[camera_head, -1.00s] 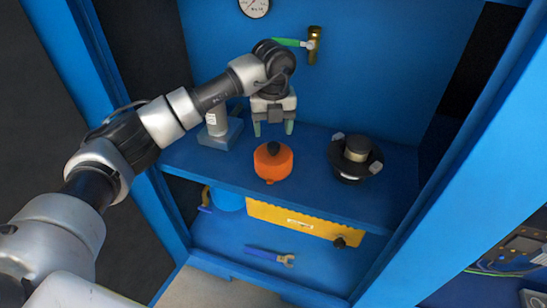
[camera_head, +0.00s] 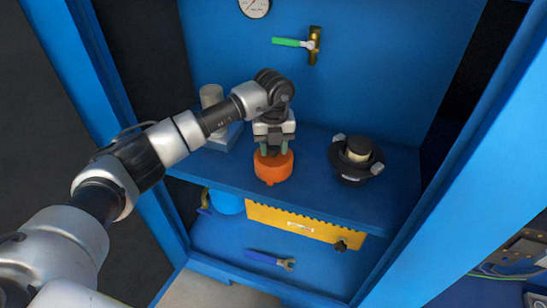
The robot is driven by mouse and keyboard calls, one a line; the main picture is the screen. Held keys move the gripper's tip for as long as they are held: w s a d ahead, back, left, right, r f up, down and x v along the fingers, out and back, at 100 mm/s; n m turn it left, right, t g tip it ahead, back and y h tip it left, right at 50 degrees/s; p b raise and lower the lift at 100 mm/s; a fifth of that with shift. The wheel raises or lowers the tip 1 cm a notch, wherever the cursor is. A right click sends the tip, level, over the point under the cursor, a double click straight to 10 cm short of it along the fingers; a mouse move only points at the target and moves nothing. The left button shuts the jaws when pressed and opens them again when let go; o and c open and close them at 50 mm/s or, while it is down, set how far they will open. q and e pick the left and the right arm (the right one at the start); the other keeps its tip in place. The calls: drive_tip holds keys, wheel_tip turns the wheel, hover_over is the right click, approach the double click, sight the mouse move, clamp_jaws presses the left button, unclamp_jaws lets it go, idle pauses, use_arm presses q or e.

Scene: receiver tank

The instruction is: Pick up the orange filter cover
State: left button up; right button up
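The orange filter cover (camera_head: 273,170) stands on the blue upper shelf in the middle of the head view. My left gripper (camera_head: 274,150) points down right over it, with its greenish fingertips at the cover's top. The black knob seen on the cover earlier is now hidden behind the gripper. The fingers look nearer each other than before, but whether they are shut on the knob cannot be told. My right gripper is not in view.
A black round housing (camera_head: 355,164) stands to the right on the upper shelf (camera_head: 310,185). A grey cylinder on a base (camera_head: 212,97) stands behind my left arm. A green-handled valve (camera_head: 292,42) is on the back wall. A yellow box (camera_head: 290,219) and a wrench (camera_head: 268,259) lie below.

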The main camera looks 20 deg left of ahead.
use_arm(q)
drive_tip(key=c, duration=0.5)
drive_tip(key=shift+c, duration=0.2)
